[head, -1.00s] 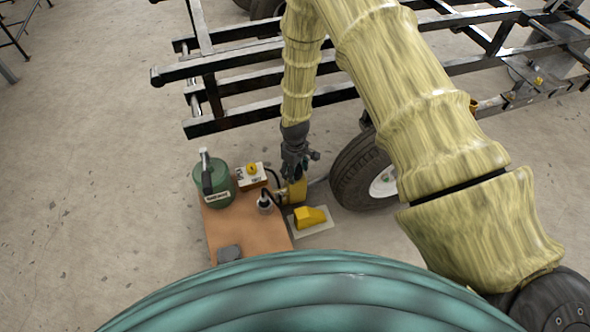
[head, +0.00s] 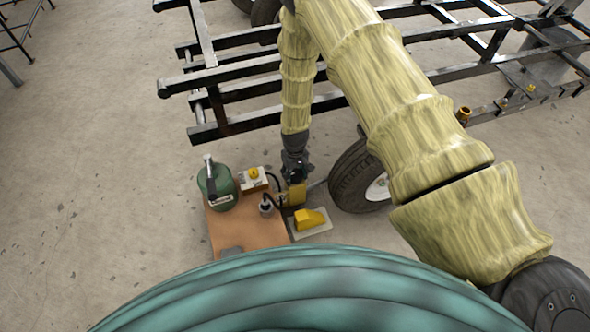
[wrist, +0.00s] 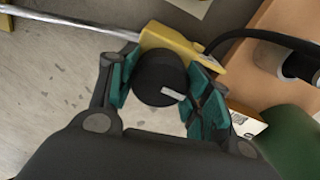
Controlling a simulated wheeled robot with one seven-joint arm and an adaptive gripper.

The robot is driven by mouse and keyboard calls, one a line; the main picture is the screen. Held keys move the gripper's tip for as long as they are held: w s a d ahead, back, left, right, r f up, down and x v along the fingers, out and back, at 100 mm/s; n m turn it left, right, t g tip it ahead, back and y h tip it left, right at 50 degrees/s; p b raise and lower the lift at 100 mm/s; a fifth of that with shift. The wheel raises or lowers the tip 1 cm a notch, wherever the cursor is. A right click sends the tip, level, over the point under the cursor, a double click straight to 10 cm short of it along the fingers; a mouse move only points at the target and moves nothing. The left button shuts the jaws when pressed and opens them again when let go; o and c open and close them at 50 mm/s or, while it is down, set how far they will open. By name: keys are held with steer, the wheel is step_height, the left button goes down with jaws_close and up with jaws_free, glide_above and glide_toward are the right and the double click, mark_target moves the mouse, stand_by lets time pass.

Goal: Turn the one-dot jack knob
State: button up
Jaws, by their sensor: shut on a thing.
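My gripper (head: 295,172) reaches down over a yellow jack body (head: 297,194) beside the wheel. In the wrist view its green-padded fingers (wrist: 167,84) are shut on a black round knob (wrist: 155,70), one pad on each side. The knob has a short white bar mark on its face; I cannot make out any dot. The yellow jack body (wrist: 165,38) shows behind the knob, with a metal rod running off to the left. In the head view my gripper hides the knob.
A wooden board (head: 228,232) beside the jack carries a green canister (head: 221,191), a white box with a yellow knob (head: 252,177) and a small grey cylinder (head: 265,205). A yellow wedge (head: 309,219), a tire (head: 352,180) and a black frame (head: 230,126) are close by.

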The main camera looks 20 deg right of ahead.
mark_target(295, 173)
steer(key=shift+m+p, duration=1.3)
steer(key=shift+m, duration=0.7)
steer(key=o, duration=1)
steer(key=shift+o, duration=0.2)
steer(key=shift+r, duration=0.15)
step_height(295, 173, up, 12)
